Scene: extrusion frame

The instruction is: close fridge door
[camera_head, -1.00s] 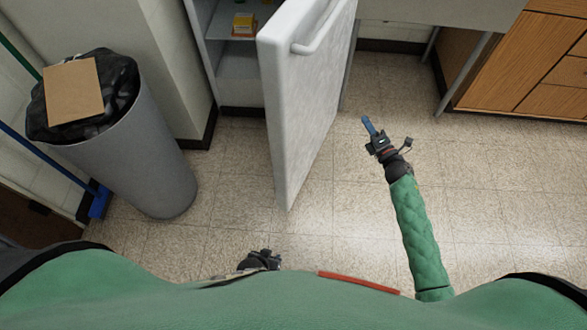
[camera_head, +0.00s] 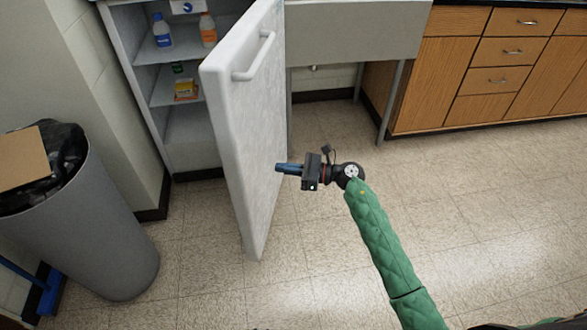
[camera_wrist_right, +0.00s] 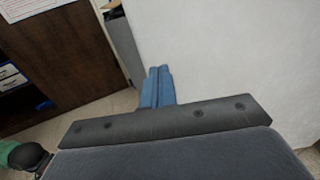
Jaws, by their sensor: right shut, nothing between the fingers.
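The white fridge door (camera_head: 245,125) stands wide open in the head view, with a bar handle (camera_head: 256,58) on its outer face. The open fridge (camera_head: 165,85) behind it shows shelves with bottles and a small box. My right gripper (camera_head: 280,168) is shut and empty, its blue fingertips pointing left at the door's outer face, close to it. I cannot tell if they touch it. The right wrist view shows the shut blue fingers (camera_wrist_right: 158,85) in front of the white door surface (camera_wrist_right: 225,50). My left gripper is not in view.
A grey trash bin (camera_head: 85,235) with a black bag and a cardboard piece (camera_head: 22,165) stands at the left. A sink basin (camera_head: 350,35) on legs and wooden cabinets (camera_head: 490,70) line the back right. The tiled floor (camera_head: 480,220) on the right is clear.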

